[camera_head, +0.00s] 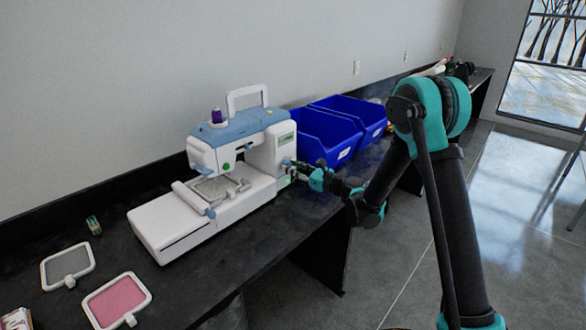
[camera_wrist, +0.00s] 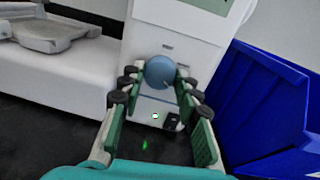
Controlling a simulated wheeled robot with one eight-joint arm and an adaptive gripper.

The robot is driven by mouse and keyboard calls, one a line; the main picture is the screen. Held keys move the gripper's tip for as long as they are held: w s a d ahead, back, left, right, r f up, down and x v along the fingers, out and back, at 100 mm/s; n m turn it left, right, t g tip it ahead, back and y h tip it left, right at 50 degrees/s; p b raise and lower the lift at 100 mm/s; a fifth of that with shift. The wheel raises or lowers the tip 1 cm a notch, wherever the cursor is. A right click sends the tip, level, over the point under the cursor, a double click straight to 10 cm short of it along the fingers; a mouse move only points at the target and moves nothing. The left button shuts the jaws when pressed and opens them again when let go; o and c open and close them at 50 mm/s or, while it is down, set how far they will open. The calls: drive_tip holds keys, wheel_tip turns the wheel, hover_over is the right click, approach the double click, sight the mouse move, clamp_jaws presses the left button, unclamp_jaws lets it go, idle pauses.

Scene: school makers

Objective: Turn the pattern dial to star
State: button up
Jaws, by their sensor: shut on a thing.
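The sewing and embroidery machine (camera_head: 232,150) stands on the black bench, white with a blue top. Its pattern dial (camera_wrist: 160,72) is a round blue-grey knob on the machine's end face, with a small mark at its right side. My gripper (camera_wrist: 162,84) is shut on the dial, one finger on each side of it. In the head view my gripper (camera_head: 300,172) reaches the machine's right end from the right, and the dial is mostly hidden there. The dial's pattern symbols are too small to read.
Two blue bins (camera_head: 328,137) stand on the bench just right of the machine; one bin (camera_wrist: 270,105) is close to my gripper's right side. A grey hoop (camera_head: 68,264) and a pink hoop (camera_head: 117,300) lie at the front left.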

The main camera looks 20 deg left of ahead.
drive_tip(key=n, duration=0.3)
drive_tip(key=shift+n, duration=0.4)
drive_tip(key=n, duration=0.7)
drive_tip(key=shift+r+h, duration=0.1)
drive_tip(key=shift+h, duration=0.2)
drive_tip(key=n, duration=0.3)
drive_tip(key=shift+s, duration=0.15)
drive_tip(key=n+t, duration=0.1)
drive_tip(key=n, duration=0.3)
drive_tip(key=shift+n+h, duration=0.3)
drive_tip(key=shift+s+n, duration=0.1)
drive_tip(key=shift+n, duration=2.1)
drive_tip(key=o, duration=1.2)
drive_tip(key=shift+c, duration=0.2)
